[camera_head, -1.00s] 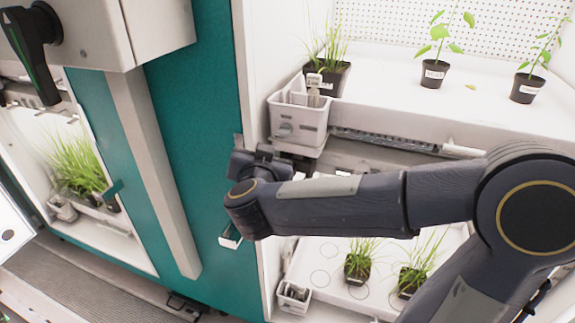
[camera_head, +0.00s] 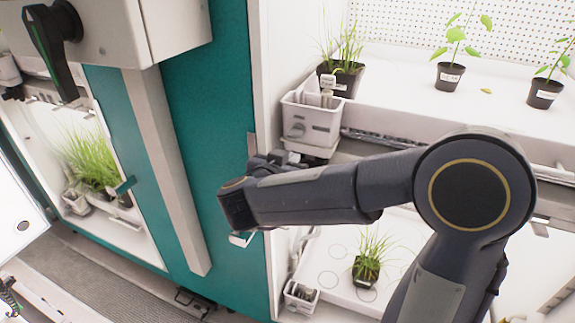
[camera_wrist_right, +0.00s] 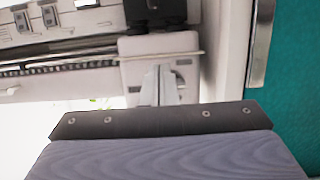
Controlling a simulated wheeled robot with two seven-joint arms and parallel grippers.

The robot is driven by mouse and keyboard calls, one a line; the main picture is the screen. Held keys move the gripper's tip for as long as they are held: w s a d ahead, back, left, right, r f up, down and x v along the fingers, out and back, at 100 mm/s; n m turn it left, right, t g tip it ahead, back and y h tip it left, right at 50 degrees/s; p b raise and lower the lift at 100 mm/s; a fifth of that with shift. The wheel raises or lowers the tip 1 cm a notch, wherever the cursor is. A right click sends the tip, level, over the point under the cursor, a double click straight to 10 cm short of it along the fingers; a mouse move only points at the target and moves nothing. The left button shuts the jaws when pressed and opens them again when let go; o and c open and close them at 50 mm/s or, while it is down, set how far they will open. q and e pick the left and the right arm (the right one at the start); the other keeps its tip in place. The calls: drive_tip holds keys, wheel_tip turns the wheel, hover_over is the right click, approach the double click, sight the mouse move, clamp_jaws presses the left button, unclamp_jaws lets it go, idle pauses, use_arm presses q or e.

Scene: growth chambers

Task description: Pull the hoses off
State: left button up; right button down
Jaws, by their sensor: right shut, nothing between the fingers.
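I cannot make out any hose in either view. My right gripper (camera_wrist_right: 161,84) is shut and empty in the right wrist view, its narrow grey fingers pointing at a pale box-like part below a shelf edge. I cannot tell whether they touch it. In the head view my right arm reaches left across the right chamber, and its wrist hides most of the gripper near the chamber's left edge. My left gripper is not in view.
Potted seedlings (camera_head: 448,77) and a grass pot (camera_head: 341,80) stand on the upper shelf. Another grass pot (camera_head: 367,270) and a small white basket (camera_head: 300,296) are below my arm. A teal panel (camera_head: 190,120) and a black handle (camera_head: 48,40) are at left.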

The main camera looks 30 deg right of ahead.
sight(306, 160)
drive_tip(key=x, duration=0.6)
drive_tip(key=shift+s+a+f, duration=0.1)
drive_tip(key=shift+f, duration=1.9)
wheel_tip(306, 160, down, 4)
drive_tip(key=shift+f+b, duration=0.1)
drive_tip(key=shift+b, duration=0.95)
